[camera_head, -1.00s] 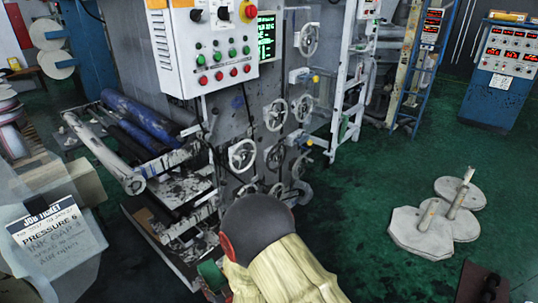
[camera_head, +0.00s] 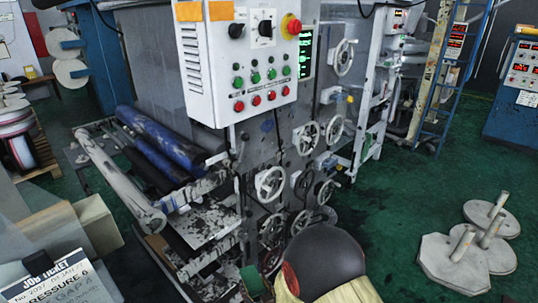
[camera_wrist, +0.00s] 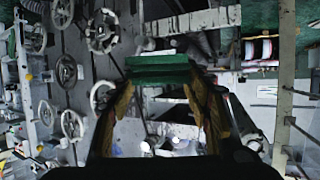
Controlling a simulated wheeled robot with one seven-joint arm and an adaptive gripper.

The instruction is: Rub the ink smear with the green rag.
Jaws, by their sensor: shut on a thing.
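The green rag (camera_wrist: 160,68) is between the tips of my gripper (camera_wrist: 163,92) in the wrist view. It looks like a flat folded block, and the two fingers are shut on it from both sides. In the head view a small part of the rag (camera_head: 251,280) shows at the bottom edge, left of my dark arm joint; the gripper itself is mostly out of sight there. Black ink marks spot a pale plate (camera_head: 207,226) low on the press, ahead of the rag. I cannot tell which mark is the named smear. The rag is apart from that plate in the head view.
The press has a control box (camera_head: 245,65), blue rollers (camera_head: 165,130) and several handwheels (camera_head: 270,184) close by. A job ticket (camera_head: 55,285) stands at the lower left. Weights with posts (camera_head: 470,250) sit on the right floor. Green floor between is clear.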

